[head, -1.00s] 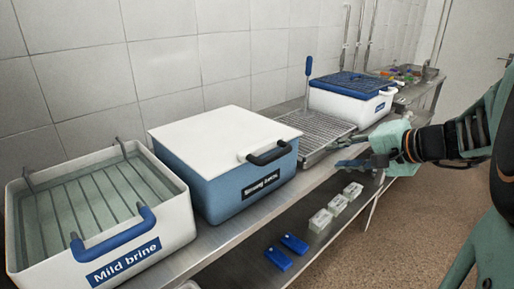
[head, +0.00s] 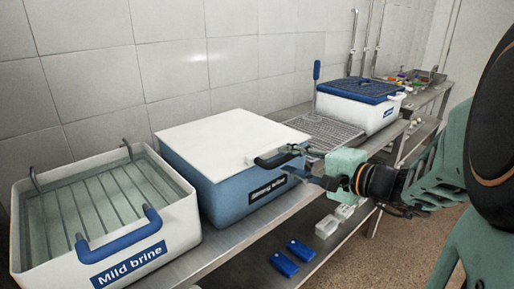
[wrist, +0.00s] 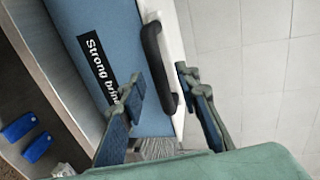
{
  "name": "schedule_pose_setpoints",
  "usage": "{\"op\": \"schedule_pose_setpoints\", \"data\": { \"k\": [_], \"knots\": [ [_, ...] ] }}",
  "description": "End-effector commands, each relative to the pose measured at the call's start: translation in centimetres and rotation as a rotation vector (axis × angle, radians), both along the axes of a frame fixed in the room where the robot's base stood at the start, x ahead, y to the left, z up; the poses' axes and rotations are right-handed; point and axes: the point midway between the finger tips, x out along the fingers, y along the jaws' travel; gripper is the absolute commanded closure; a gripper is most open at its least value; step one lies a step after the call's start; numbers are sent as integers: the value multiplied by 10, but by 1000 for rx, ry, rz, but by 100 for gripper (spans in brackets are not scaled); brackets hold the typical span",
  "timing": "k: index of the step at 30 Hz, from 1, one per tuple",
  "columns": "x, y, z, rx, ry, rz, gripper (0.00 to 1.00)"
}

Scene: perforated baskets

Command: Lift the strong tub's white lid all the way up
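The strong tub (head: 228,196) is a blue tub labelled "Strong brine", standing on the metal bench. Its flat white lid (head: 225,140) lies down over the top. The black lid handle (head: 270,161) is on the lid's front edge; it also shows in the wrist view (wrist: 158,65). My gripper (head: 305,165) is at the right end of the handle. In the wrist view my gripper (wrist: 165,95) has its fingers apart, one on each side of the handle's near end. I cannot tell whether either finger touches it.
An open white tub labelled "Mild brine" (head: 170,242) with a wire rack stands to the left. A wire drainer (head: 325,132) and a white tub with a blue lid (head: 365,90) are to the right. Blue blocks (head: 285,262) lie on the lower shelf.

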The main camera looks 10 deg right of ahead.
Motion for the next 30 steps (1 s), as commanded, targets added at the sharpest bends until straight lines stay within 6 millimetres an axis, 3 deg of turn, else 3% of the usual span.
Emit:
{"op": "schedule_pose_setpoints", "data": {
  "k": [6,15,24,30],
  "knots": [
    [16,12,-5,0,1,0,70],
    [18,13,-5,1,0,-1,70],
    [18,13,-5,-1,1,0,100],
    [18,13,-5,-1,1,0,100]
  ]
}}
